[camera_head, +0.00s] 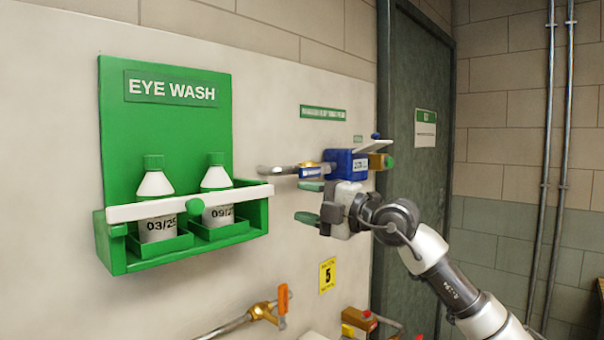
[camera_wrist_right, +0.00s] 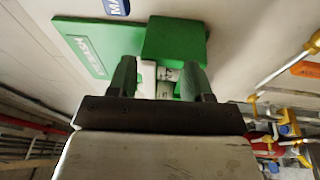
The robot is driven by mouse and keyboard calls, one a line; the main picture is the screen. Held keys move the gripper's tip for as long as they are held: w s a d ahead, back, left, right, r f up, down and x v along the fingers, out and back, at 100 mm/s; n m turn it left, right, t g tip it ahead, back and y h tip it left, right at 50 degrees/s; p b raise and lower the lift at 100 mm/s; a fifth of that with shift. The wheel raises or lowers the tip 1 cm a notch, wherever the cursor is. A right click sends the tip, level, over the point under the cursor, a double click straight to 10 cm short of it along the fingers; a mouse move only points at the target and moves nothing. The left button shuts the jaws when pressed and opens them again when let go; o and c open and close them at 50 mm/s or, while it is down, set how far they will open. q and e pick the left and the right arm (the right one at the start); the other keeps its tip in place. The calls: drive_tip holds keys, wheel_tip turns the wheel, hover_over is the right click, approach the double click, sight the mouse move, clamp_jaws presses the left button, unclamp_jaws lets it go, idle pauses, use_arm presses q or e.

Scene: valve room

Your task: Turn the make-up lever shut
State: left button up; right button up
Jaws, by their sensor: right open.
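A brass valve (camera_head: 303,168) sits on a short pipe on the wall panel, in the middle of the head view. A blue lever with a white label (camera_head: 314,172) lies across it, beside a blue box (camera_head: 345,163). The lever's lettering is too small to read there; a blue label starting "MA" (camera_wrist_right: 115,7) is cut off at the top of the right wrist view. My right gripper (camera_head: 308,202) is open and empty just below the blue lever, green fingers pointing left. Both fingers also show in the right wrist view (camera_wrist_right: 158,80), with nothing held between them.
A green eye wash station (camera_head: 112,160) with two bottles is at the left. Below are an orange-handled brass valve (camera_head: 283,300), a yellow sign with a 5 (camera_head: 327,275) and a red-topped fitting (camera_head: 360,320). A dark door (camera_head: 418,80) stands behind my right arm.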

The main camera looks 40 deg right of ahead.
sight(311, 173)
drive_tip(key=s+d+r+m+h, duration=0.3)
drive_tip(key=d+r+h, duration=0.2)
drive_tip(key=d, duration=0.1)
drive_tip(key=w+p, duration=0.2)
drive_tip(key=w, duration=0.1)
drive_tip(key=w+p, duration=0.3)
drive_tip(key=w+a+p, duration=0.1)
drive_tip(key=w+p, duration=0.1)
drive_tip(key=w, duration=0.1)
drive_tip(key=shift+w, duration=0.3)
drive_tip(key=shift+w+f+p, duration=0.2)
drive_tip(key=shift+w+p, duration=0.2)
drive_tip(key=shift+w, duration=0.05)
clamp_jaws()
